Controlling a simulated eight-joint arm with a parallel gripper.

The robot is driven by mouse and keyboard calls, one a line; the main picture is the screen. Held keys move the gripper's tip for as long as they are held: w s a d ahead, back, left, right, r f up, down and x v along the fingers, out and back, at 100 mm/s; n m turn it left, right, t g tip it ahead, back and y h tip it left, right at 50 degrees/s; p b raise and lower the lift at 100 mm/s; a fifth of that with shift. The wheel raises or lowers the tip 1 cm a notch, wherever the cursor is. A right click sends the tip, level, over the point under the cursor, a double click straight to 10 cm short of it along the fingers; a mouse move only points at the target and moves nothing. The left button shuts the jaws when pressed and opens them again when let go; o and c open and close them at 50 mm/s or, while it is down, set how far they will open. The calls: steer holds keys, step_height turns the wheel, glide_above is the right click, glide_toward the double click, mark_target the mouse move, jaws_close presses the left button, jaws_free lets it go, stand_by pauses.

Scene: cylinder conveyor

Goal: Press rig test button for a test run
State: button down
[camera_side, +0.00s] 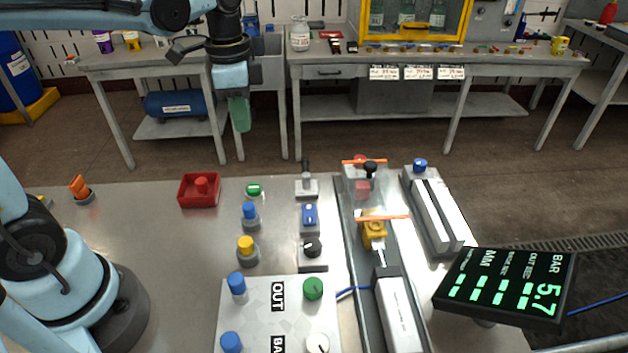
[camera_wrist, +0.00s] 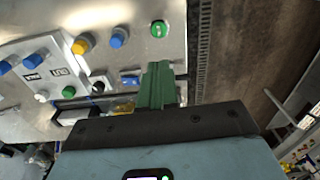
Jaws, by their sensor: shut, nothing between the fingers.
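My gripper (camera_side: 240,114) hangs above the far edge of the steel bench, its green fingers pointing down, shut and empty. In the wrist view the green fingers (camera_wrist: 157,85) are together near the middle. A flat green button (camera_side: 254,190) with a white mark sits on the bench, below and nearer than my gripper; the wrist view shows it too (camera_wrist: 159,29), apart from the fingers. Other buttons are a blue one (camera_side: 250,214), a yellow one (camera_side: 246,246) and a red one in a red square frame (camera_side: 185,200). I cannot tell which is the rig test button.
A control plate (camera_side: 262,322) carries blue, green and white knobs. A lever switch (camera_side: 306,182) and selector switches stand right of the buttons. The cylinder rig (camera_side: 397,308) has a clear guard; a display (camera_side: 508,286) reads 5.7 BAR. Bench left of the buttons is mostly clear.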

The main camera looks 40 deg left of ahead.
mark_target(254, 187)
steer(key=shift+w+a+m, duration=0.1)
steer(key=shift+w+m, duration=0.1)
steer(key=shift+m, duration=0.1)
steer(key=shift+f, duration=0.15)
step_height(254, 187, down, 14)
steer(key=shift+r, duration=0.1)
stand_by(0.8)
